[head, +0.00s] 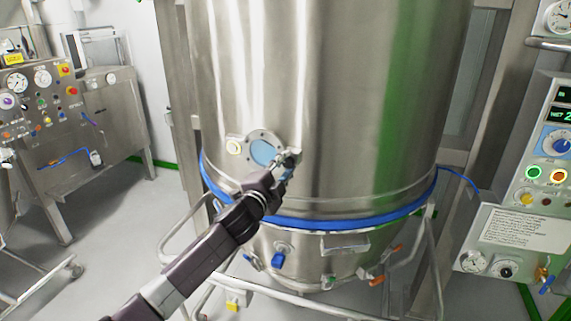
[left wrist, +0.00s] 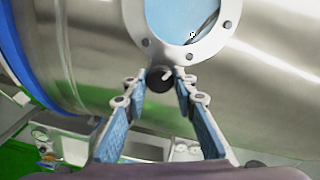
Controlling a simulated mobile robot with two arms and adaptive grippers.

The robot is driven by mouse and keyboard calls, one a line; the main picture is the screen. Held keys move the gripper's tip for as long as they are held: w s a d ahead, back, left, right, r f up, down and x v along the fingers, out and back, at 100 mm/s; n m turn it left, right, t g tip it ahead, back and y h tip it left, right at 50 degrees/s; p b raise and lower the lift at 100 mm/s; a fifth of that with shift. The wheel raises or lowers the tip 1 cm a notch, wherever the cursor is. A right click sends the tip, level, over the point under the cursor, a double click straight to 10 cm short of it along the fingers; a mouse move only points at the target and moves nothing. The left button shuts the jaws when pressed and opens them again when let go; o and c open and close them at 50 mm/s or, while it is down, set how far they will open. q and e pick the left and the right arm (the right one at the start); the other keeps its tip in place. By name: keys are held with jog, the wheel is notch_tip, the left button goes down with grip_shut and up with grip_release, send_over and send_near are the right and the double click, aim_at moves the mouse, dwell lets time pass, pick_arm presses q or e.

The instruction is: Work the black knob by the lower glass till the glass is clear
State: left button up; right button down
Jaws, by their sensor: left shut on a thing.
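The lower glass (head: 262,152) is a round pale-blue window in a bolted steel flange on the tall steel vessel. In the left wrist view the glass (left wrist: 180,16) is cut off at the top; a thin dark curved strip shows at its right side. The black knob (left wrist: 160,78) sits at the flange rim just below the glass, with a pale mark on its face. My left gripper (left wrist: 163,82) has its blue-padded fingers closed on both sides of the knob. In the head view my left gripper (head: 284,162) covers the flange's right edge and hides the knob.
A blue band (head: 330,222) rings the vessel below the glass. Tubular rails and valves are under it. A control panel (head: 545,150) stands at the right and a gauge cabinet (head: 50,110) at the left. The floor at left is mostly clear.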

pick_arm(q)
jog(key=shift+m, duration=1.1)
jog(key=o, duration=1.2)
jog(key=shift+c, duration=0.2)
jog(key=v, duration=1.2)
jog(key=shift+f, duration=0.2)
